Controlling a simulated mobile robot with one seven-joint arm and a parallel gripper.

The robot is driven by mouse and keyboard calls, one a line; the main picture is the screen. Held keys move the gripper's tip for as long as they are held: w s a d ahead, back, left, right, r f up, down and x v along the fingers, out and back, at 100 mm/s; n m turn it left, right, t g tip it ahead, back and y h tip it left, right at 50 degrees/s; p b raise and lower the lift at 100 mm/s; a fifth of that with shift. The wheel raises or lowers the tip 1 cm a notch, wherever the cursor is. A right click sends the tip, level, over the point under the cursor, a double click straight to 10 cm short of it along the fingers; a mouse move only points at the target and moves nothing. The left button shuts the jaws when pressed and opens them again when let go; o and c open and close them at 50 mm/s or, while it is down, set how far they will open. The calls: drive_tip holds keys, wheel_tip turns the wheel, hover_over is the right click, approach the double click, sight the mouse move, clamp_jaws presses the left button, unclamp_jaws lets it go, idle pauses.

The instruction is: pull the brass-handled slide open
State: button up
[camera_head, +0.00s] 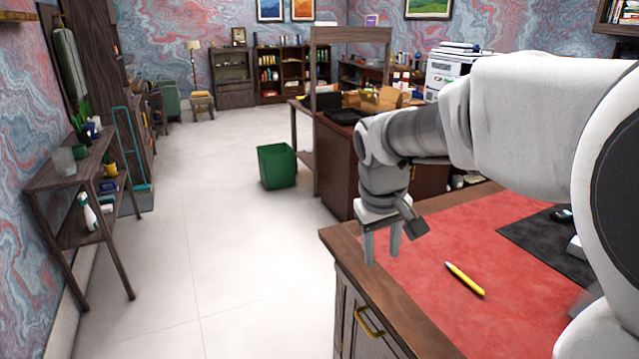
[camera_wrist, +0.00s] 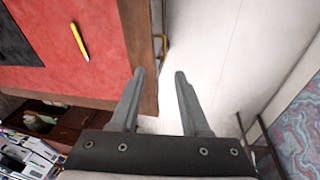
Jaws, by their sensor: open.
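The desk's brass handle (camera_head: 369,322) is a curved bar on the front of a wooden slide (camera_head: 352,334) below the desk's left edge. In the wrist view the handle (camera_wrist: 161,46) shows beyond my fingertips, beside the wooden edge. My gripper (camera_head: 382,257) is open and empty above the desk's far left corner, pointing down. It also shows in the wrist view (camera_wrist: 160,74), with its left finger overlapping the desk edge and its right finger over the floor. The gripper is apart from the handle. The slide's lower part is cut off by the frame.
The leather desk top (camera_head: 430,250) holds a yellow pen (camera_head: 464,279) and a black mat (camera_head: 545,250). Pale floor (camera_head: 240,270) is free left of the desk. A green bin (camera_head: 276,166) and a wooden shelf (camera_head: 85,190) stand farther off.

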drive_tip(key=n+g+b, duration=0.2)
drive_tip(key=b, duration=0.3)
approach(365, 325)
drive_tip(key=f+b, duration=0.1)
drive_tip(key=f, duration=0.1)
drive_tip(key=f+b, duration=0.1)
drive_tip(key=f, duration=0.2)
drive_tip(key=d+f+b, duration=0.1)
drive_tip(key=f+b, duration=0.1)
drive_tip(key=shift+w+f, duration=0.15)
drive_tip(key=shift+f, duration=0.25)
drive_tip(key=shift+a, duration=0.1)
clamp_jaws()
idle(0.3)
